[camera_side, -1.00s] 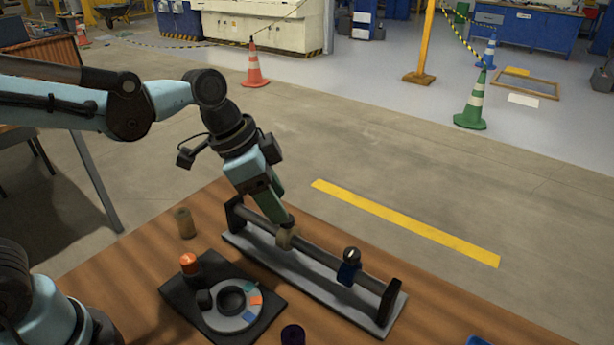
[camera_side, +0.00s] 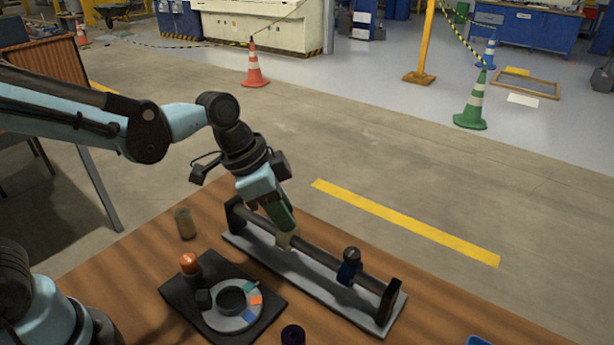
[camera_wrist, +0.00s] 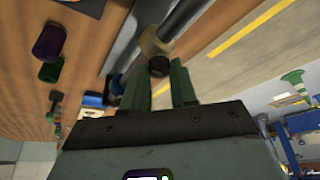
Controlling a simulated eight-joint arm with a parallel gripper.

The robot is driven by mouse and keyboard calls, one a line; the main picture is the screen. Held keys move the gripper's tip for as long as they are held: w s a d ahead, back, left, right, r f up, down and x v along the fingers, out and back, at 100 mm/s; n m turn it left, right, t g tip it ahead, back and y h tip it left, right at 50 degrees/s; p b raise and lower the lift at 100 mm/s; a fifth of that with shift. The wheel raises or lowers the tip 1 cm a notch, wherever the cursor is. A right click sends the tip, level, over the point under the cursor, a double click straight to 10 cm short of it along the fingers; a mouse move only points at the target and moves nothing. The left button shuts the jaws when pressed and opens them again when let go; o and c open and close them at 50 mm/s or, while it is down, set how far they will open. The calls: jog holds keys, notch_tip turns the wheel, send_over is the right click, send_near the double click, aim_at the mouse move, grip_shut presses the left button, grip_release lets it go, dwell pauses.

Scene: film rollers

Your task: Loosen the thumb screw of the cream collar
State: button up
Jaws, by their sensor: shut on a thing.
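The cream collar (camera_side: 284,241) sits around the dark bar, left of its middle in the side view. It also shows at the top of the wrist view (camera_wrist: 151,42). Its black thumb screw (camera_wrist: 159,66) shows in the wrist view at the fingertips; in the side view my gripper hides it. My gripper (camera_side: 284,231) reaches down to the collar from above, tilted. Its green fingers (camera_wrist: 164,76) are shut on the thumb screw.
A blue collar (camera_side: 348,272) with a dark knob sits farther right on the bar (camera_side: 320,255). A black base (camera_side: 185,297) with a grey disc and an orange-topped post stands in front. A tan cylinder (camera_side: 185,223) stands at left, a dark spool (camera_side: 293,335) near the front.

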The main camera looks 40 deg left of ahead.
jog(key=shift+n, duration=0.4)
grip_shut()
jog(key=n, duration=0.1)
jog(key=n+t+y, duration=0.1)
jog(key=n, duration=0.1)
jog(key=shift+s+d+n, duration=0.1)
jog(key=shift+d+n, duration=0.1)
jog(key=shift+n, duration=0.1)
jog(key=n+y, duration=0.2)
jog(key=n, duration=0.2)
jog(key=shift+d+n, duration=0.15)
jog(key=shift+n, duration=0.15)
jog(key=n+y, duration=0.2)
jog(key=n, duration=0.2)
jog(key=shift+d, duration=0.15)
jog(key=n, duration=0.2)
jog(key=n+g+y, duration=0.1)
jog(key=n, duration=0.2)
jog(key=shift+d+y, duration=0.15)
jog(key=shift+y, duration=0.15)
jog(key=shift+n, duration=0.3)
jog(key=o, duration=0.9)
grip_release()
